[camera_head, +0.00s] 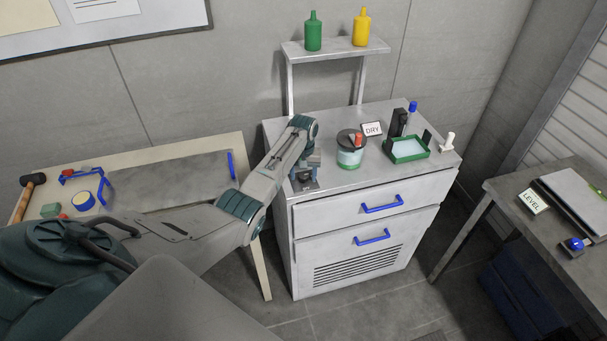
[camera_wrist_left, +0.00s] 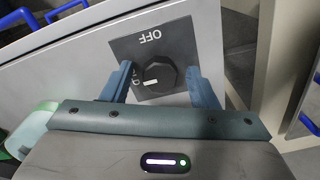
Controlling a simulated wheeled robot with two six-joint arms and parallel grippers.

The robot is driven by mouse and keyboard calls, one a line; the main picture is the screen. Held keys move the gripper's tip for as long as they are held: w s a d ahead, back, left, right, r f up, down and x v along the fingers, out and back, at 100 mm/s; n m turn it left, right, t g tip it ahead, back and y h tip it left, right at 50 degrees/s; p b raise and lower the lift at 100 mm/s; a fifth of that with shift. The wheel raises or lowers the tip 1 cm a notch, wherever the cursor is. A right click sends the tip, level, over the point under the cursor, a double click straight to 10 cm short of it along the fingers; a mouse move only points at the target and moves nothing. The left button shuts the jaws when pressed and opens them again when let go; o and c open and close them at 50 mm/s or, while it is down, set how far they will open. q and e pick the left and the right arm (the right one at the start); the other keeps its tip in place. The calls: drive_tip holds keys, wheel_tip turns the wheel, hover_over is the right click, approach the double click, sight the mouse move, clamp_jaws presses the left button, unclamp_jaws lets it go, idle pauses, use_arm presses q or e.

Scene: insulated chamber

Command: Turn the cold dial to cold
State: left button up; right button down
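The cold dial (camera_wrist_left: 160,77) is a black knob on a dark square plate (camera_wrist_left: 124,46) in the left wrist view. A white mark on the knob points down and left in that picture. The label OFF (camera_wrist_left: 150,37) reads upside down above the knob; another label at the left (camera_wrist_left: 135,79) is partly hidden by a finger. My left gripper (camera_wrist_left: 160,73) is open, with one blue finger on each side of the knob and gaps to it. In the head view my left gripper (camera_head: 304,178) is low over the left part of the cabinet top, hiding the knob. My right gripper is not in view.
The grey cabinet (camera_head: 345,250) has two blue-handled fronts. On its top stand a lidded jar (camera_head: 349,158) near my left gripper, a DRY sign (camera_head: 372,129) and a green tray (camera_head: 428,156). A shelf (camera_head: 335,48) rises behind. Tables stand left and right.

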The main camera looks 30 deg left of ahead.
sight(304, 175)
use_arm(q)
wheel_tip(304, 175, up, 11)
drive_tip(key=b, duration=0.3)
idle(0.4)
drive_tip(key=shift+f, duration=0.1)
